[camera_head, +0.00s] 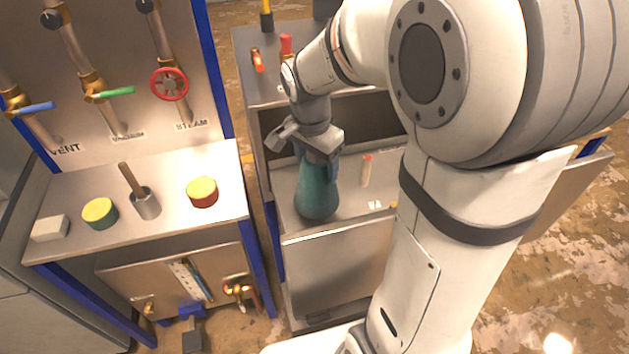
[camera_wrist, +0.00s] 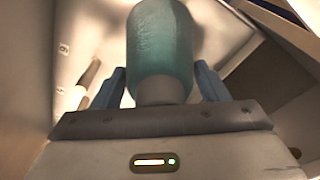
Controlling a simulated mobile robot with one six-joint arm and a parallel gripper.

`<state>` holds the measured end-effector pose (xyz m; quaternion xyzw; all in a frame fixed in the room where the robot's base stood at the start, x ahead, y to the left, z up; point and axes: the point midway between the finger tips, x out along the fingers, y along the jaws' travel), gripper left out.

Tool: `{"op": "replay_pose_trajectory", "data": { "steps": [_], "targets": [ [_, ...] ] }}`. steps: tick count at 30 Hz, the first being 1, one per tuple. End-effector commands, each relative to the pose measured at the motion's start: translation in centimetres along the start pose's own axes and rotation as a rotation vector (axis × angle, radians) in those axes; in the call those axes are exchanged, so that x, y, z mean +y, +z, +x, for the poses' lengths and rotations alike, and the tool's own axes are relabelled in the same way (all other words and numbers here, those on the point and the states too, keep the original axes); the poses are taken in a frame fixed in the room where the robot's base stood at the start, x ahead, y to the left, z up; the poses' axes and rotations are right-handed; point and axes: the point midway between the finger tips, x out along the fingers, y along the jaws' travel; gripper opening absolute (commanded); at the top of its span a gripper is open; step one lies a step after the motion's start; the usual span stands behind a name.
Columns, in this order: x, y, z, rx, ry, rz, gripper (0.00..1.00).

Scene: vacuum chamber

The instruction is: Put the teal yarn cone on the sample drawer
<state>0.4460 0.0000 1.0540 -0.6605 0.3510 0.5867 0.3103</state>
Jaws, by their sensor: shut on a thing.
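The teal yarn cone (camera_head: 317,192) hangs upright below my gripper (camera_head: 319,157), wide end down. In the wrist view the teal cone (camera_wrist: 160,42) shows between the two blue fingers of my gripper (camera_wrist: 160,80), which is shut on its narrow grey top. The cone is over the left part of a pulled-out metal drawer (camera_head: 335,272), which looks like the sample drawer. Its base is close to the drawer's flat surface; I cannot tell whether it touches.
A pale tube with a red cap (camera_head: 366,170) stands on the drawer, right of the cone. The left bench (camera_head: 165,215) carries a yellow-topped green tin (camera_head: 100,213), a yellow-topped red tin (camera_head: 202,192), a metal cup with a rod (camera_head: 145,203) and a white block (camera_head: 50,228).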

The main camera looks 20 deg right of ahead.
Motion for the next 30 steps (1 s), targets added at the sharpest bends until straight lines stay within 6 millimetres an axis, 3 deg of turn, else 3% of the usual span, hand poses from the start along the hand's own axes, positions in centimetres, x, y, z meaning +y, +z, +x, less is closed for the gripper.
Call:
{"op": "replay_pose_trajectory", "data": {
  "steps": [12,23,24,30],
  "targets": [
    [0.0,0.4,4.5,0.001,-0.001,0.001,0.14],
    [0.0,0.4,5.0,0.002,-0.002,0.002,0.14],
    [0.0,0.4,5.0,0.001,-0.001,0.002,0.70],
    [0.1,0.4,4.9,0.001,-0.001,0.003,0.86]
  ]
}}
